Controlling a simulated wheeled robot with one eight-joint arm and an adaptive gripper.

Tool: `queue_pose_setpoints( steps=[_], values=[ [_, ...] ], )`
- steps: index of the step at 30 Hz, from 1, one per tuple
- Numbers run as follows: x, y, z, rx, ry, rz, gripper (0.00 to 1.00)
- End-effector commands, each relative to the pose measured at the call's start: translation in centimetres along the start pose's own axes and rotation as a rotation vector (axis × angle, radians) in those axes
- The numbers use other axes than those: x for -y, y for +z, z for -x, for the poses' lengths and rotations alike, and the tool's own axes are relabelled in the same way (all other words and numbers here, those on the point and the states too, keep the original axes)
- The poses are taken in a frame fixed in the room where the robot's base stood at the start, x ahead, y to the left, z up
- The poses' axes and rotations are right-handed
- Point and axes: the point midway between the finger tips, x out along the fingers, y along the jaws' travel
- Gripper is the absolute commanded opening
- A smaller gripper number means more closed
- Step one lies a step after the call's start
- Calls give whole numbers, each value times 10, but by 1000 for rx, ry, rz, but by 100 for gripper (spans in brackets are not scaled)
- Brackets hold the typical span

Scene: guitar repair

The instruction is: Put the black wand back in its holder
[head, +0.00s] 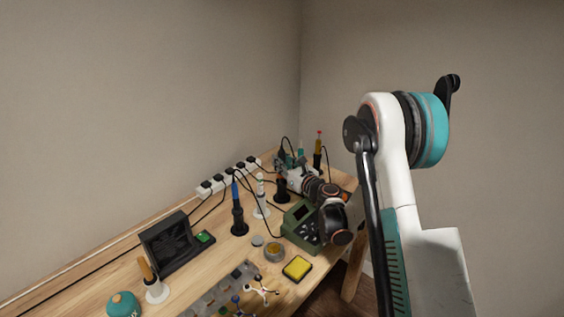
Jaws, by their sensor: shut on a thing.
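My gripper (281,163) is at the back right of the bench, reached over it from the right. It is shut on a dark, slim thing, which looks like the black wand (281,154); the fingers and the small size hide most of it. A thin black cable arches above it. A black holder (282,190) stands on the bench just below my gripper. I cannot tell whether the wand touches or sits in that holder.
A blue-handled tool in a black holder (239,222) and a white tool in a white holder (261,206) stand to the left. A green station (301,226), a yellow sponge (297,268) and a power strip (228,177) are nearby. Cables cross the bench.

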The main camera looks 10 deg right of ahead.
Motion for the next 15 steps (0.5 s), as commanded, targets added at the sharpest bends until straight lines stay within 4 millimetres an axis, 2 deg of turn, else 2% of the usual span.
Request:
queue_pose_setpoints(
  steps=[7, 15],
  values=[
    [0, -2, 0, 0, 0, 0, 0],
    [0, -13, 0, 0, 0, 0, 0]
  ],
)
